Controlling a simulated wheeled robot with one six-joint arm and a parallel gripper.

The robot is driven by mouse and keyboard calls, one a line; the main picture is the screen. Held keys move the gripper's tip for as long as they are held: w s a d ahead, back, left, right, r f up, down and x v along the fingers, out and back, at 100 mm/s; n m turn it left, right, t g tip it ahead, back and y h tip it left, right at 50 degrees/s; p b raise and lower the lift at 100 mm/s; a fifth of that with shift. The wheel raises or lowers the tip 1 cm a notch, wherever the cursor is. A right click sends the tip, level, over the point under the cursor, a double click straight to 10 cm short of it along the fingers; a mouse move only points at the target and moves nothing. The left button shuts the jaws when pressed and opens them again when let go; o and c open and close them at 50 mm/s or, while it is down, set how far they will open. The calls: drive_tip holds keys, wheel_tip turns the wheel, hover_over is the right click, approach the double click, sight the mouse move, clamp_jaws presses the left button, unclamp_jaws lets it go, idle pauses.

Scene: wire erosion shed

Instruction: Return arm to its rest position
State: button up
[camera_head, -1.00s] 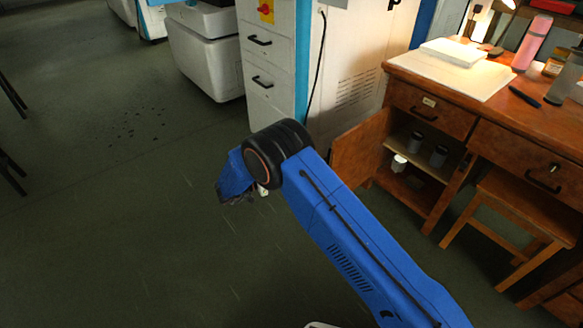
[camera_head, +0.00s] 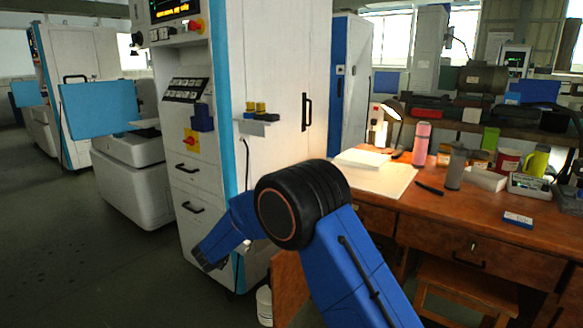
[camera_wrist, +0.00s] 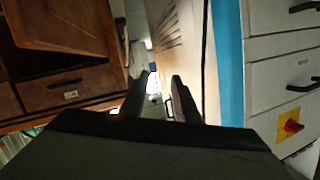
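My arm rises from the bottom of the head view, bends at a large black joint and slopes down to the left. Its dark far end hangs in front of the white machine cabinet (camera_head: 185,215), too small to tell the finger state there. In the wrist view my gripper (camera_wrist: 160,76) shows two dark fingers with a clear gap between them and nothing held. The cabinet drawers also show at the right of the wrist view (camera_wrist: 275,85).
A wooden desk (camera_head: 470,225) stands at right with a lamp (camera_head: 393,120), a pink bottle (camera_head: 421,143) and a grey tumbler (camera_head: 456,166). Its cupboard door (camera_head: 288,287) stands open beside my arm. A white bottle (camera_head: 264,306) is low near it. Floor at left is clear.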

drive_tip(key=w+d+r+n+y, duration=0.1)
drive_tip(key=w+d+r+y, duration=0.2)
drive_tip(key=r, duration=0.6)
drive_tip(key=s+d+r+n+g+y, duration=0.2)
drive_tip(key=s+d+r+n+y, duration=0.35)
drive_tip(key=s+d+r, duration=0.85)
drive_tip(key=s+d+f+g+h, duration=0.1)
drive_tip(key=s+d+f, duration=0.3)
drive_tip(key=s+d, duration=0.5)
drive_tip(key=s+d+f+n+g+h, duration=0.1)
drive_tip(key=s+d+f+g, duration=0.3)
drive_tip(key=s+d, duration=0.5)
drive_tip(key=s+d+f+g+h, duration=0.1)
drive_tip(key=s+d+f, duration=0.3)
drive_tip(key=s, duration=2.2)
drive_tip(key=d+g, duration=0.1)
drive_tip(key=d, duration=0.5)
drive_tip(key=shift+s+g, duration=0.2)
drive_tip(key=shift+g, duration=0.2)
drive_tip(key=shift+d+r+n, duration=0.1)
drive_tip(key=shift+n, duration=0.15)
